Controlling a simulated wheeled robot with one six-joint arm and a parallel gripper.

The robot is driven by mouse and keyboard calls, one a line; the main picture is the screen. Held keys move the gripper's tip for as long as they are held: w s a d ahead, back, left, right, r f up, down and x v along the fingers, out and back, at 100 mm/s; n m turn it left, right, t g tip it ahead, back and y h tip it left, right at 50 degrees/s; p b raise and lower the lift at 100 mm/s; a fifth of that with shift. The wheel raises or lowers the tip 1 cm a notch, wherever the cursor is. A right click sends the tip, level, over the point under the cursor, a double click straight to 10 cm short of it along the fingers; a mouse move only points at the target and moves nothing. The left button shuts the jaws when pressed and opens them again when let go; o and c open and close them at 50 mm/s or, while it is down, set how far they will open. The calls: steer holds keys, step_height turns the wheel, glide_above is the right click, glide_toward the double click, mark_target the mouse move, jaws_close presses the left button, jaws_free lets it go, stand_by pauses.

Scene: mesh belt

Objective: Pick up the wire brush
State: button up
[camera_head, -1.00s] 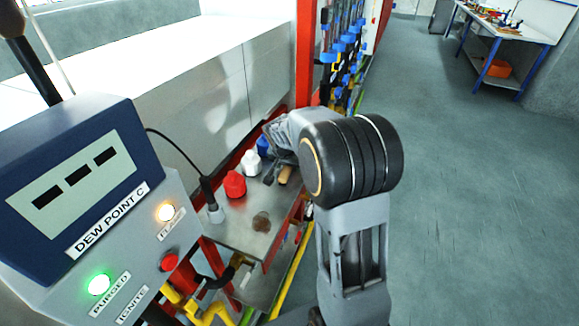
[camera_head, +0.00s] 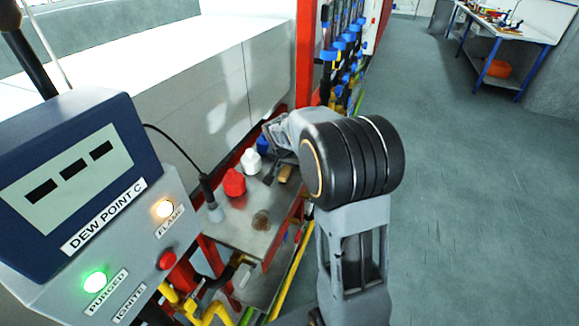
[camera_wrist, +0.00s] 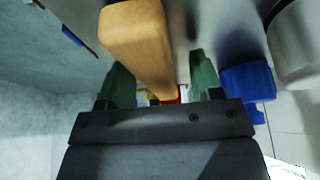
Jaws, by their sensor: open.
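The wire brush shows as a tan wooden handle (camera_head: 285,173) on the metal shelf in the head view, partly hidden by my arm. In the wrist view its wooden block (camera_wrist: 138,35) is large and close. My gripper (camera_wrist: 161,80) is open, with one green finger on each side of the wood in the picture. Gaps show on both sides, and I see no contact. I cannot tell how deep the wood sits between the fingers. No bristles are visible. In the head view my gripper (camera_head: 275,168) is just beside the handle, mostly behind my wrist.
A red-capped (camera_head: 233,182) and a white (camera_head: 251,161) bottle-like item stand left of the brush, with a blue item (camera_head: 263,143) behind. A brown round thing (camera_head: 261,220) lies nearer on the metal shelf (camera_head: 235,232). A red post (camera_head: 305,55) rises behind; a control panel (camera_head: 100,200) stands left.

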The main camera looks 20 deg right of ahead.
steer(key=shift+c, duration=0.3)
steer(key=c, duration=1)
steer(key=shift+o, duration=0.2)
steer(key=shift+r, duration=0.1)
steer(key=shift+r+p, duration=0.4)
steer(key=shift+p, duration=0.25)
step_height(320, 180, up, 2)
steer(key=shift+w+r+b, duration=0.1)
steer(key=shift+r+b, duration=0.15)
steer(key=shift+b, duration=0.05)
steer(key=s+r+b, duration=0.3)
steer(key=s+r, duration=0.7)
steer(key=s, duration=0.4)
steer(key=shift+a, duration=0.45)
